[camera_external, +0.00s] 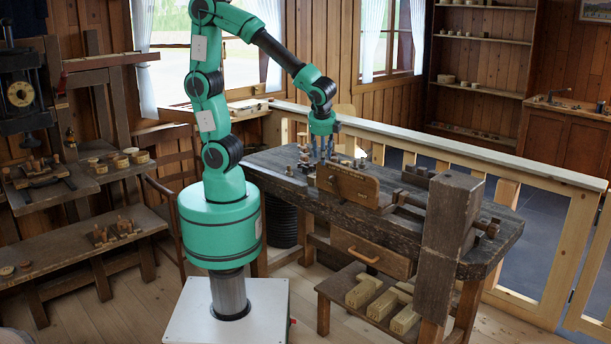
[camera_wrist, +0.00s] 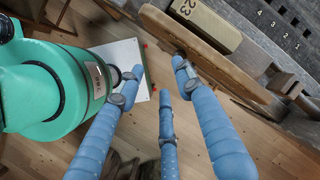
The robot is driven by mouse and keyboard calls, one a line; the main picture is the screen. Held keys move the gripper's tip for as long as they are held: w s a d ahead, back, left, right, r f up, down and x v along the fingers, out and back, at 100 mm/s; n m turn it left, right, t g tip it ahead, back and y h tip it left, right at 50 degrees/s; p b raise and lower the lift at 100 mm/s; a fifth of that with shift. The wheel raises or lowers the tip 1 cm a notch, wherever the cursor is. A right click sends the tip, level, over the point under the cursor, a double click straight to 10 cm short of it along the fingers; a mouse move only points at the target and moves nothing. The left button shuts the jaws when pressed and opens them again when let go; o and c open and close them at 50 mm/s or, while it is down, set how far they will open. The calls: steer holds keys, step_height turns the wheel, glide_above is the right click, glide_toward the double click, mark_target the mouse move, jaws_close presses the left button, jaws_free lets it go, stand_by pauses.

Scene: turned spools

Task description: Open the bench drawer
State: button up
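The bench drawer (camera_external: 345,243) is a wooden front with a light wooden bar handle (camera_external: 364,256), under the top of the dark workbench (camera_external: 280,166). I cannot tell whether its front is flush or slightly out. My gripper (camera_external: 325,156) points down over the left part of the bench, above and to the left of the drawer and clear of the handle. In the wrist view its blue fingers (camera_wrist: 161,77) are spread with nothing between them. I cannot make out the drawer in the wrist view.
A wooden vise jaw (camera_external: 347,187) stands along the bench front above the drawer. A thick dark post (camera_external: 449,230) rises right of the drawer. Pale blocks (camera_external: 363,292) lie on the low shelf below it. In the wrist view, a block marked 23 (camera_wrist: 205,24) lies near the jaw.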

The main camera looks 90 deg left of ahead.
steer(key=w+d+f+m+t+y+p, duration=0.1)
steer(key=w+d+f+m+y+p, duration=0.1)
steer(key=w+d+f+m+y, duration=0.45)
steer(key=w+d+f+m+t+y+p, duration=0.1)
steer(key=d+f+m, duration=0.2)
steer(key=f+m, duration=0.75)
steer(key=d+f+m+t+p, duration=0.2)
steer(key=d+f+m+t, duration=0.25)
steer(key=f+m, duration=0.45)
steer(key=m+t, duration=0.4)
steer(key=m, duration=0.3)
glide_toward(357, 254)
steer(key=s+d+r, duration=0.1)
steer(key=s+d, duration=0.1)
steer(key=s, duration=0.1)
steer(key=shift+w+a+r+h+p, duration=0.1)
steer(key=shift+w+a+h+p, duration=0.1)
steer(key=shift+h+p, duration=0.25)
steer(key=shift+b+x, duration=1)
steer(key=shift+x, duration=5.9)
